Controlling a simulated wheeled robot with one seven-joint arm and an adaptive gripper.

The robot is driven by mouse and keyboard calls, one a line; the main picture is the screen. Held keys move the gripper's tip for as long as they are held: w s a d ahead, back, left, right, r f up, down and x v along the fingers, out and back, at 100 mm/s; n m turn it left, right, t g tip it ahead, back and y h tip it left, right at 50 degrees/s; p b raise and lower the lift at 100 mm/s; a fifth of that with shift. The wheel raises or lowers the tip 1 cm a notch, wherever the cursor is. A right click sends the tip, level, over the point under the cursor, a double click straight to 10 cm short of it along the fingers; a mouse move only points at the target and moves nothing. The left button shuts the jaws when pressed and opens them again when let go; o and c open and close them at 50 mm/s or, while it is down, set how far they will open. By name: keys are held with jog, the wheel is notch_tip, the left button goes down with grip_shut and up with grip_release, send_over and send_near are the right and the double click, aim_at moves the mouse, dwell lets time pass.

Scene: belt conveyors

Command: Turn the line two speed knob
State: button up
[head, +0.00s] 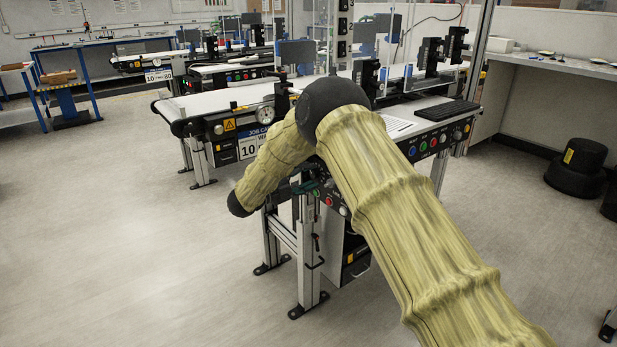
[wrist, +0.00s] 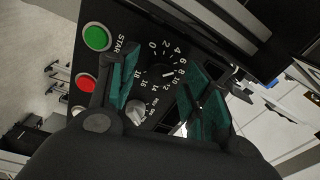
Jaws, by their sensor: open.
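In the wrist view a black speed knob (wrist: 161,72) with a white pointer mark sits in a ring of white numbers on a dark control panel (wrist: 145,35). The pointer is near the 8 to 10 marks. My gripper (wrist: 160,64) is open, with one green-padded finger on each side of the knob. I cannot tell whether either finger touches it. No line number is readable on this panel. In the head view my gripper (head: 304,186) is by the near conveyor's front panel, mostly behind my arm, and the knob is hidden.
A green button (wrist: 97,37), a red button (wrist: 85,84) and a grey selector switch (wrist: 134,111) are close to my fingers. Other conveyors (head: 235,73) stand behind. A black stool (head: 578,169) is at right. The floor at left is clear.

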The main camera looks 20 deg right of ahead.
jog(key=v, duration=1.1)
jog(key=shift+a, duration=0.15)
jog(key=shift+f, duration=0.1)
